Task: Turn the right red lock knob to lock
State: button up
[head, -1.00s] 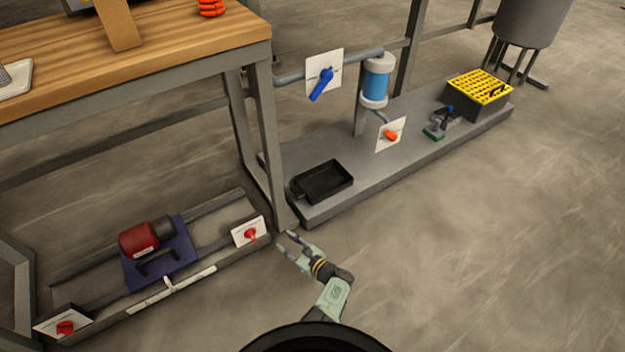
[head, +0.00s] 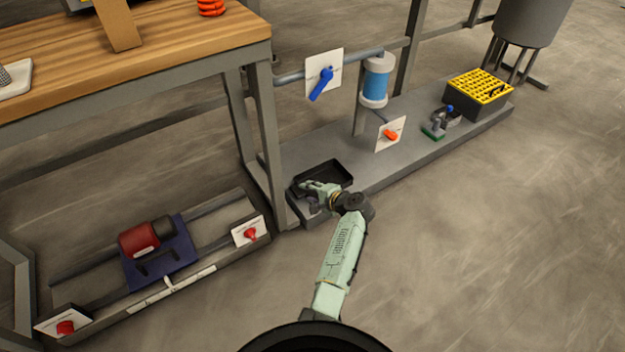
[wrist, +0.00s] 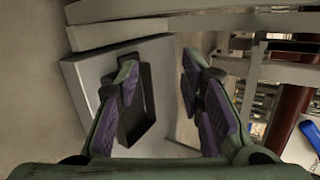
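The right red lock knob (head: 251,234) is mounted on a white plate (head: 241,229) at the right end of the low rail frame, in the head view. A second red knob (head: 66,327) is on a white plate at the frame's left end. My gripper (head: 308,192) is up and to the right of the right knob, over the near-left end of the grey platform by the black tray. In the wrist view my gripper (wrist: 163,95) has its purple-padded fingers spread, with nothing between them. Neither red knob is recognisable in the wrist view.
The black tray (head: 341,170) sits on the grey platform (head: 390,165). A table leg (head: 269,145) stands between platform and rail frame. A red motor (head: 139,240) rests on a blue plate on the frame. Open floor (head: 460,260) lies to the right.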

jog(key=shift+w+d+r+n+t+h, duration=0.1)
jog(key=shift+w+r+n+h, duration=0.2)
jog(key=shift+r, duration=0.5)
jog(key=shift+w+d+r+n+t+h, duration=0.2)
jog(key=shift+r+n, duration=0.25)
jog(key=shift+r, duration=0.35)
jog(key=shift+w+d+r+n+h, duration=0.1)
jog(key=shift+w+r+n, duration=0.25)
jog(key=shift+r, duration=0.45)
